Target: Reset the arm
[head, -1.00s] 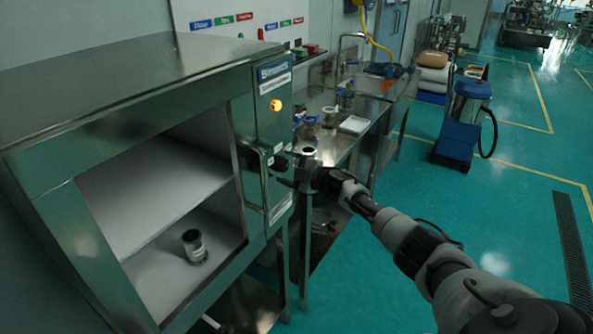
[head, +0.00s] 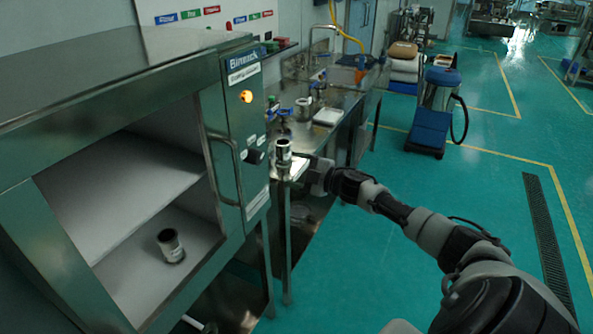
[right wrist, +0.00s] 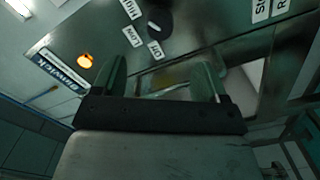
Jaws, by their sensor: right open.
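My right arm reaches in from the lower right in the head view. Its gripper (head: 312,176) is near the cabinet's right side, beside the bench corner, apart from the black knob (head: 256,156). In the right wrist view the two fingers (right wrist: 160,82) stand apart with nothing between them. The control panel (head: 244,110) with its lit orange lamp (head: 247,96) is beyond them; the lamp also shows in the wrist view (right wrist: 85,61). My left gripper is in neither view.
The open steel cabinet (head: 100,65) has a metal cup (head: 171,245) on its lower floor. Another metal cup (head: 283,158) stands on the bench by the cabinet. A blue vacuum cleaner (head: 432,120) stands further back. Green floor to the right is mostly clear.

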